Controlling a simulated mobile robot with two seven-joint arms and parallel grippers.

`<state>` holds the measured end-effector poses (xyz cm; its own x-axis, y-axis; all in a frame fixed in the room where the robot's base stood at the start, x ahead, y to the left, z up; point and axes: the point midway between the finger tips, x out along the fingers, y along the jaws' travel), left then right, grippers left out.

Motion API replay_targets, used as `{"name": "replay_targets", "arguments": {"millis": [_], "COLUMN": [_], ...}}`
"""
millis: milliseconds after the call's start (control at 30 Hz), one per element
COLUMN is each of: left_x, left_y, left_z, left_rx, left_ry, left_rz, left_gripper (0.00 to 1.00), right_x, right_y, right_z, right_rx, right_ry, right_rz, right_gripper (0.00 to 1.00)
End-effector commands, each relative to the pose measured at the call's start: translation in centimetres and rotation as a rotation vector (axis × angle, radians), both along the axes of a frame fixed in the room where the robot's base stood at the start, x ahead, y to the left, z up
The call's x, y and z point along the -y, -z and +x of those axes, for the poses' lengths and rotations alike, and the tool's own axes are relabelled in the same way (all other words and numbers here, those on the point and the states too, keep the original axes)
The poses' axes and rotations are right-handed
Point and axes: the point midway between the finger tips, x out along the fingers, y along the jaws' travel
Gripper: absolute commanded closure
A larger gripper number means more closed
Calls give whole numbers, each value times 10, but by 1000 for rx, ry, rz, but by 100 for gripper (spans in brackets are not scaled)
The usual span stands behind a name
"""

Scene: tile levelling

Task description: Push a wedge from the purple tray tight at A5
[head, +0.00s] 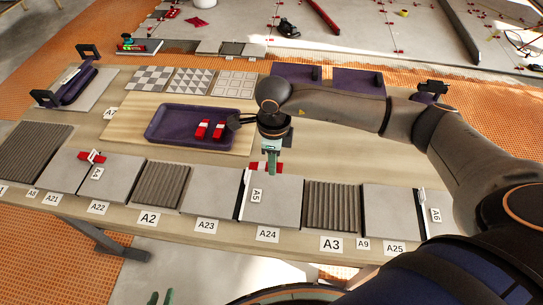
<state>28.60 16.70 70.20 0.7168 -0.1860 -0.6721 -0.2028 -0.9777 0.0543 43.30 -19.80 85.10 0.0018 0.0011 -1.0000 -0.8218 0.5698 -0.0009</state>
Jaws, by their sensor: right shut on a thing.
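The purple tray (165,132) lies on the bench with red wedges (202,129) in its right part. The A5 label (257,195) lies at the left side of a grey tile, beside a thin white clip (246,182) standing in the joint. My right gripper (270,165) points down at the far end of that joint, shut on a red wedge (256,167). The wedge is partly hidden by the fingers; I cannot tell whether it touches the clip. My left gripper (161,297) shows only its green fingertips at the bottom edge, apart, with nothing seen between them.
A red wedge (92,157) sits at a clip near A4. Another white clip (422,200) stands near A6. Grey and ribbed tiles (160,184) line the front of the bench. Patterned tiles (191,81) lie behind the tray. My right arm covers the bench's right part.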

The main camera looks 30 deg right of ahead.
Motion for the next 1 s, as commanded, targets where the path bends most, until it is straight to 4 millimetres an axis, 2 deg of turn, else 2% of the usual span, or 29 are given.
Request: {"name": "replay_targets", "arguments": {"millis": [367,800,1000], "left_x": [-2,2,8], "left_y": [10,38,34], "left_z": [0,-2,2], "left_rx": [-1,-20,-9], "left_ry": [-2,5,17], "left_rz": [2,1,-8], "left_gripper": [66,66,66], "right_x": [0,0,0], "right_y": [14,54,59], "right_z": [-1,-1,-1], "right_rx": [-1,-1,0], "right_ry": [-13,-12,-13], "right_rz": [1,1,1], "right_gripper": [100,100,100]}}
